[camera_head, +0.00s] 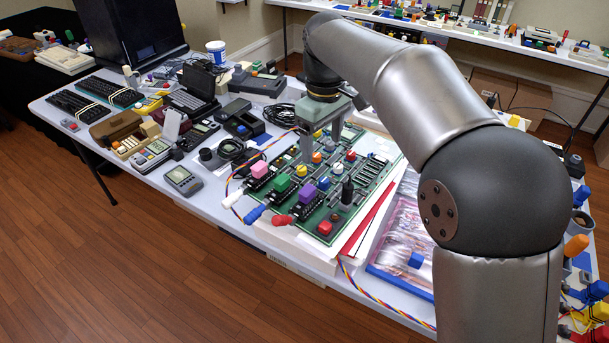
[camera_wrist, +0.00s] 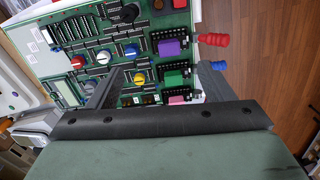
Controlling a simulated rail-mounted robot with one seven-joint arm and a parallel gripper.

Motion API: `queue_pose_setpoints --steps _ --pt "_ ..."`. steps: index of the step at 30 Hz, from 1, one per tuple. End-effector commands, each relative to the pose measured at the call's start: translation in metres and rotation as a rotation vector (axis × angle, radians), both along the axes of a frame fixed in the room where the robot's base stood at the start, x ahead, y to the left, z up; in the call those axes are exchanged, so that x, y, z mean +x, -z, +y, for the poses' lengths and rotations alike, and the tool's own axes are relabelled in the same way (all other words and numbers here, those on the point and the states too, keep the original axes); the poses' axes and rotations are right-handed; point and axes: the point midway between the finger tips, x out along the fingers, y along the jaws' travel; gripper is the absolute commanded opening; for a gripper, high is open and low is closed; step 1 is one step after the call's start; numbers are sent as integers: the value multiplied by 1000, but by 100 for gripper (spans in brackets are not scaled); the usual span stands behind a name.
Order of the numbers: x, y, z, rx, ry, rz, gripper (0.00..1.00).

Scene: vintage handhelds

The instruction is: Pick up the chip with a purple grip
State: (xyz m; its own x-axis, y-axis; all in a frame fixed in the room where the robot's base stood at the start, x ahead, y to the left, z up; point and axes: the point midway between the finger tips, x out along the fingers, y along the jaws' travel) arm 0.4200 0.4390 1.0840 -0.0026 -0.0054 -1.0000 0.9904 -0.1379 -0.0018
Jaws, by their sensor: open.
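The chip with a purple grip (camera_head: 301,197) sits on the green circuit board (camera_head: 341,207), between the green-grip chip (camera_head: 281,182) and the red button (camera_head: 325,228). In the wrist view the purple grip (camera_wrist: 169,47) is right of centre near the top, on a black chip with metal legs. My gripper (camera_head: 307,155) is open and empty above the board. In the wrist view its fingers (camera_wrist: 155,85) spread to either side, with the green-grip chip (camera_wrist: 175,77) between them and the purple grip just beyond. The gap between fingertips and board is hard to judge.
A pink-grip chip (camera_head: 260,169) is at the board's left. Several coloured knobs (camera_head: 327,169) and a dark upright cylinder (camera_head: 347,190) stand nearby. Handhelds crowd the table's left.

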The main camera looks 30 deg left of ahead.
Motion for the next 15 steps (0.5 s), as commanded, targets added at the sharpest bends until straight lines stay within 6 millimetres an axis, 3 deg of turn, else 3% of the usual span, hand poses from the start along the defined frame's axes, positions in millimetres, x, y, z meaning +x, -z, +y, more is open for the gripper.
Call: queue_pose_setpoints --steps 1,5,15 --pt "-5 -9 15 1 -39 -1 75" --pt "-11 -5 29 0 -78 0 75" --pt "-12 64 28 0 -77 0 75"
